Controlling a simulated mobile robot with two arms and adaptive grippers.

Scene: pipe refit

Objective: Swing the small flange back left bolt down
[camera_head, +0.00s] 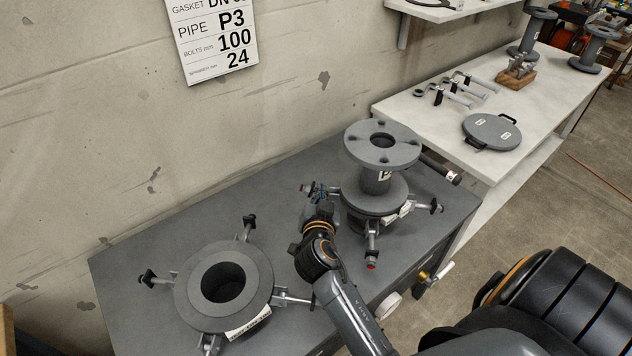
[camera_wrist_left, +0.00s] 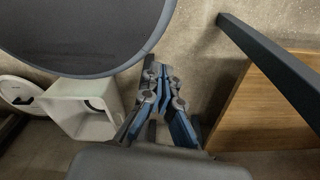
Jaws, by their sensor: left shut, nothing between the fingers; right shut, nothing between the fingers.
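The small flange (camera_head: 377,195) is grey, with a grey flanged pipe spool (camera_head: 382,143) standing upright on it. A front bolt (camera_head: 371,246) and a right bolt (camera_head: 425,206) also point outward. My right gripper (camera_head: 319,191) is shut at the back left bolt, beside the flange's left edge; whether it touches the bolt is unclear. My left gripper (camera_wrist_left: 163,74) is shut and empty in the left wrist view, away from the flange; I cannot make it out in the head view.
A larger open flange (camera_head: 258,270) with several swung-out bolts sits on the left of the grey bench (camera_head: 130,262). A white table (camera_head: 425,116) behind holds a grey round lid (camera_head: 492,131) and tools. A dark rod (camera_head: 440,169) lies right of the spool. The bench's back left is clear.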

